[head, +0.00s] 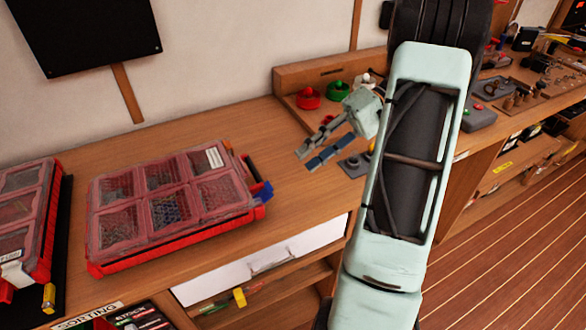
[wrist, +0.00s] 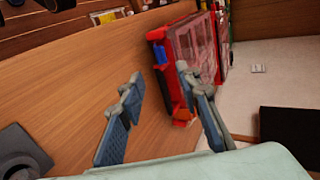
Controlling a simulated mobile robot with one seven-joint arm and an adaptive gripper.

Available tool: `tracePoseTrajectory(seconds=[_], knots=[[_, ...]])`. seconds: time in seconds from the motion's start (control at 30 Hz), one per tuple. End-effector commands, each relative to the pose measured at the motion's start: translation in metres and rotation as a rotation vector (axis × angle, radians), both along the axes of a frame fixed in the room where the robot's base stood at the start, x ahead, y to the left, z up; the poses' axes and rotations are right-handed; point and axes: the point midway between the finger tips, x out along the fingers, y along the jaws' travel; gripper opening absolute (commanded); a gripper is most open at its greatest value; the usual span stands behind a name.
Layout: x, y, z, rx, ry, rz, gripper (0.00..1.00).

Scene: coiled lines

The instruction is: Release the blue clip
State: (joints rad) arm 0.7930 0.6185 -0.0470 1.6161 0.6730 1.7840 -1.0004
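The blue clip (head: 262,192) sits on the near right edge of a red organiser case (head: 180,240) with clear lid compartments, on the wooden bench. In the wrist view the blue clip (wrist: 160,54) shows on the end of the case, beyond my fingertips. My gripper (head: 308,159) is above the bench to the right of the case, with its fingers pointing toward it. Its two fingers, with blue pads, are spread apart with nothing between them in the wrist view (wrist: 159,74). The gripper is apart from the clip. Whether the clip is latched is too small to tell.
A second red case (head: 25,230) lies at the left on a dark mat. Red (head: 308,97) and green (head: 338,90) coils stand in a wooden tray behind my gripper. A black panel (head: 85,30) hangs on the wall. Bare bench separates the gripper and case.

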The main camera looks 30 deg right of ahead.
Motion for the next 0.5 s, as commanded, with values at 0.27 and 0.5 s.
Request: tracePoseTrajectory(seconds=[0.27,0.5], knots=[[0.000,-0.022,0.012,-0.001,0.001,0.001,0.31],[0.000,-0.023,0.013,0.000,0.000,0.001,0.31]])
